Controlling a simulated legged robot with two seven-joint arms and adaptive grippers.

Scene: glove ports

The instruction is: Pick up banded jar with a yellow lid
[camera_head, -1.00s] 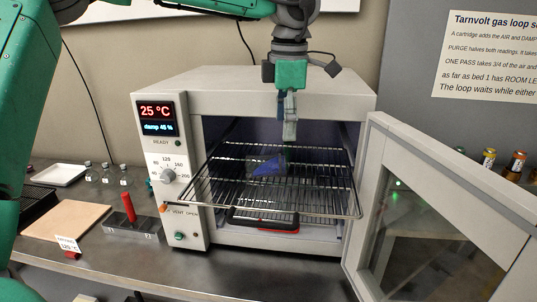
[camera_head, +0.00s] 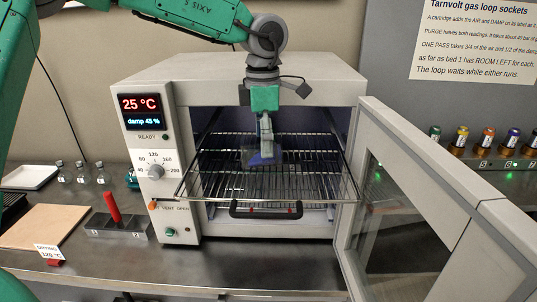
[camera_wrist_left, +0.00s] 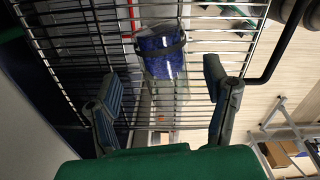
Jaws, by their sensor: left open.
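A clear jar with deep blue contents (camera_wrist_left: 160,62) and a dark band (camera_wrist_left: 161,48) shows in the left wrist view, lying or standing over the wire rack; I cannot tell which. No yellow lid shows. In the head view its blue part (camera_head: 259,159) is on the pulled-out oven rack (camera_head: 320,190), partly hidden by my gripper. My left gripper (camera_head: 266,150) points down just above or at the jar. In the left wrist view its two fingers (camera_wrist_left: 163,76) are wide apart, with the jar between and beyond the tips. No contact shows. My right gripper is out of view.
The oven (camera_head: 245,78) stands open, its glass door (camera_head: 425,200) swung out to the right. Its front panel (camera_head: 152,190) is left of the rack. A black handle (camera_head: 265,211) is on the rack front. Several small cartridges (camera_head: 488,137) stand at the right; small bottles (camera_head: 82,172) at the left.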

